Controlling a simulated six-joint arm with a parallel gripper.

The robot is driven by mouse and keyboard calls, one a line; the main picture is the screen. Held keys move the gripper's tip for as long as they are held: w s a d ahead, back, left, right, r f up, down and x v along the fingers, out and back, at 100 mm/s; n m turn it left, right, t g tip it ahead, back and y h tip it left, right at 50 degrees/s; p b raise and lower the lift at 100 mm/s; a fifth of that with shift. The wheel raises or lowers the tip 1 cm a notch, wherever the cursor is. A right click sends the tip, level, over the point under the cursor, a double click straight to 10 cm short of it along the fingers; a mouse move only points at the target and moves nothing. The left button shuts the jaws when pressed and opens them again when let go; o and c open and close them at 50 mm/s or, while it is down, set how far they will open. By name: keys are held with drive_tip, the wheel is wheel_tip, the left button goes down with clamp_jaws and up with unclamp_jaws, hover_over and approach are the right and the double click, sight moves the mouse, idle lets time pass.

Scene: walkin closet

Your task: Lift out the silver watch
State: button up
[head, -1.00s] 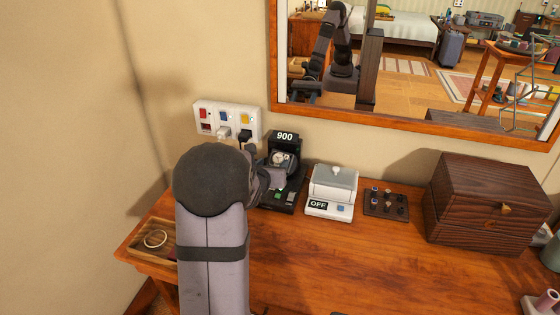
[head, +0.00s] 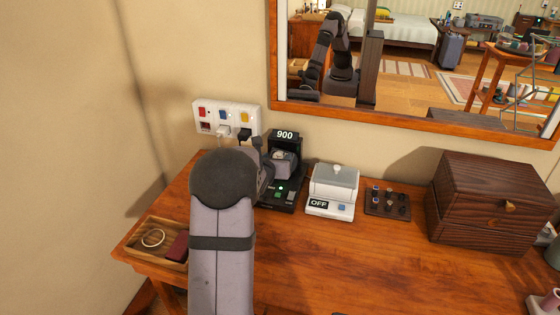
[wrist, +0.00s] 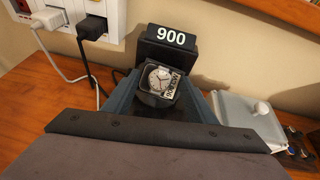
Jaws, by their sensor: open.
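The silver watch (wrist: 159,80) has a pale round dial and sits on a cushion in a black watch winder (head: 285,139) marked 900. In the head view the watch (head: 281,156) is small, and my arm stands just to its left. My gripper (wrist: 158,98) is open, its two bluish fingers reaching toward the winder on the left and right of the watch. I cannot tell whether the fingers touch the watch or the cushion.
A white box marked OFF (head: 332,190) stands close right of the winder. Beyond are a dark pad with small pieces (head: 387,201) and a wooden box (head: 485,205). A wall socket panel (head: 226,120) with plugs is behind. A wooden tray (head: 140,259) lies front left.

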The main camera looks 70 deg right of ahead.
drive_tip(key=c, duration=1.1)
drive_tip(key=shift+a+r, duration=0.15)
drive_tip(key=shift+r, duration=0.05)
drive_tip(key=shift+c, duration=0.2)
drive_tip(key=shift+a+r, duration=0.25)
drive_tip(key=shift+r, duration=0.05)
drive_tip(key=shift+a+r, duration=0.4)
drive_tip(key=shift+r, duration=0.1)
drive_tip(key=shift+a+r+p, duration=0.25)
drive_tip(key=shift+r+p, duration=0.05)
drive_tip(key=shift+a+r, duration=0.2)
drive_tip(key=shift+r, duration=0.05)
drive_tip(key=shift+a+r, duration=0.2)
drive_tip(key=shift+r, duration=0.05)
drive_tip(key=shift+a+r, duration=0.2)
drive_tip(key=shift+r, duration=0.05)
drive_tip(key=shift+a+r+p, duration=0.2)
drive_tip(key=shift+r+p, duration=0.05)
drive_tip(key=shift+p, duration=0.05)
